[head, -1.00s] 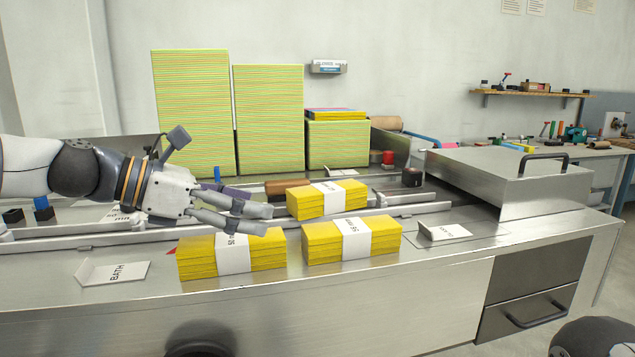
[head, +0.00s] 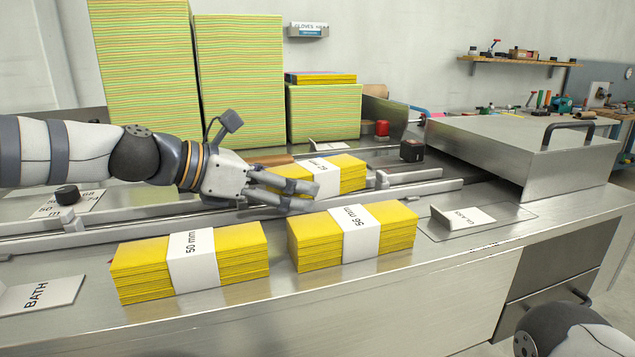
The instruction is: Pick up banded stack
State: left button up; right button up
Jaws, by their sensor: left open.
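Three banded stacks of yellow cloths show in the head view. The 50 mm stack (head: 140,268) lies at the front left, and the 56 mm stack (head: 308,244) lies to its right. A third stack, its white band reading 62 mm (head: 350,175), lies behind them between the rails. My left gripper (head: 312,195) is open at the left end of this third stack, its fingers pointing right and covering part of it. I cannot tell whether the fingers touch it. My right gripper is out of view; only a dark and white part of me shows at the bottom right.
Metal rails (head: 420,190) run across the steel bench. A BATH sign (head: 40,295) stands at the front left and a GLASS sign (head: 465,218) at the right. A steel box with a handle (head: 510,150) stands at the right. Tall striped cloth piles (head: 240,80) stand behind.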

pick_arm(q)
jog(key=shift+w+d, duration=0.15)
jog(key=shift+c, duration=0.8)
jog(key=c, duration=1.1)
jog(key=shift+o, duration=0.2)
